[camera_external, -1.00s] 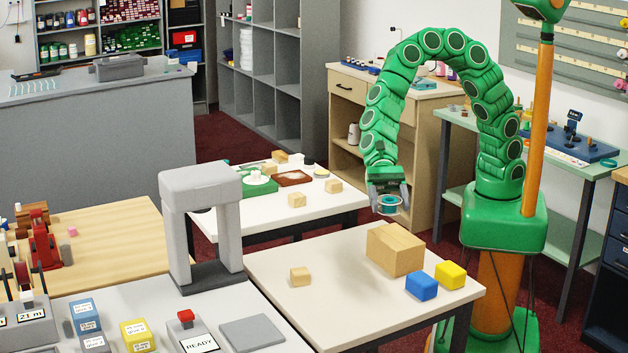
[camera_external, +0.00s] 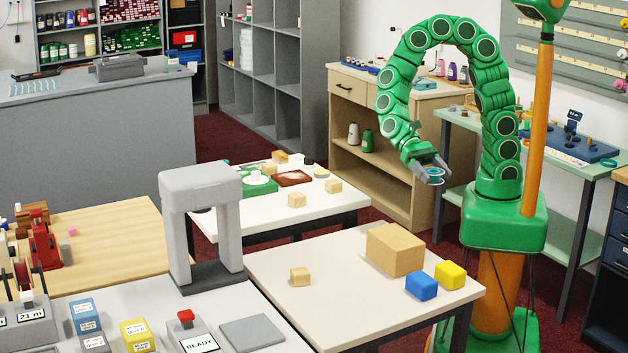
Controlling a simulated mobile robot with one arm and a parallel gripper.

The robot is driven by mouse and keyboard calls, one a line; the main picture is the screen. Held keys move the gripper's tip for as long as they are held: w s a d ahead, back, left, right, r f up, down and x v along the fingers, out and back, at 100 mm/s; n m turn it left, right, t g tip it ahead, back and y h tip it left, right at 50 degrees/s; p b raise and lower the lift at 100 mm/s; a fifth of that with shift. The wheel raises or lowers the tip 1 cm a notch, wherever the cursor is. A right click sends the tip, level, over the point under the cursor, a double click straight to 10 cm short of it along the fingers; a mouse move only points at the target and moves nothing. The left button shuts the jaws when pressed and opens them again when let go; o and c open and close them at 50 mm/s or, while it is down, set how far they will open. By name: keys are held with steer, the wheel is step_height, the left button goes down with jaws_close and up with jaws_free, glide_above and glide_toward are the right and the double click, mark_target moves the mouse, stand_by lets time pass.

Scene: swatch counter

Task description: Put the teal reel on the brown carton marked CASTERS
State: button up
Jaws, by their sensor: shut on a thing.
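My gripper (camera_external: 434,173) is shut on the teal reel (camera_external: 435,180), a small reel with a white lower part. It holds the reel in the air, in front of the wooden cabinet and beyond the far edge of the near white table. Parts of the reel are hidden by the fingers. A brown carton (camera_external: 396,250) sits on the near white table, left of and below my gripper. No marking can be read on its visible faces, so I cannot tell whether it is the CASTERS one.
A blue block (camera_external: 421,286) and a yellow block (camera_external: 450,275) stand right of the carton on the white table (camera_external: 330,300). A small wooden block (camera_external: 300,277) lies to its left. A grey arch (camera_external: 200,225) stands farther left. A green side table (camera_external: 465,135) is behind my arm.

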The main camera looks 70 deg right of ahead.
steer(key=shift+s+d, duration=0.1)
steer(key=shift+d, duration=0.15)
steer(key=shift+f, duration=0.15)
glide_above(396, 236)
steer(key=f, duration=0.5)
steer(key=s+f, duration=0.1)
steer(key=f, duration=0.2)
steer(key=shift+d+f, duration=0.15)
steer(key=shift+d, duration=0.25)
steer(key=shift+w+a+f, duration=0.3)
steer(key=shift+a+f, duration=0.05)
steer(key=shift+f, duration=0.2)
steer(key=shift+w+a+f, duration=0.15)
steer(key=shift+f, duration=1.6)
